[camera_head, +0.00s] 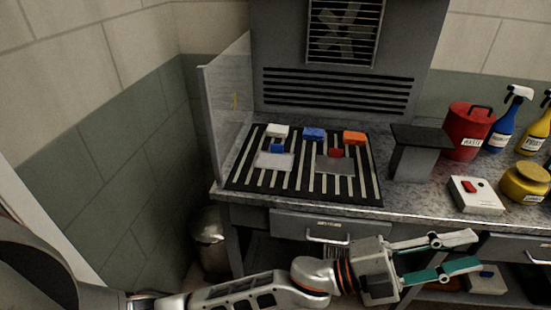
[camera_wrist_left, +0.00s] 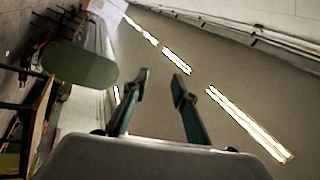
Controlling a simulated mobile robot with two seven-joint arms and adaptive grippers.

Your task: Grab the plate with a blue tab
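A light plate (camera_head: 274,161) with a blue tab (camera_head: 277,148) at its back edge lies on the left part of the striped rack on the bench. A greyer plate (camera_head: 335,165) with a red tab (camera_head: 336,153) lies to its right. My left gripper (camera_head: 478,251) is open and empty, low in front of the bench and right of the plates, its fingers pointing right. In the left wrist view the gripper's two fingers (camera_wrist_left: 160,83) stand apart with nothing between them. My right gripper is not in view.
White (camera_head: 278,130), blue (camera_head: 313,134) and orange (camera_head: 354,138) blocks sit along the rack's back. A clear panel (camera_head: 229,105) stands at its left. A dark-topped stand (camera_head: 412,160), a red waste can (camera_head: 468,131) and a white switch box (camera_head: 476,196) are to the right.

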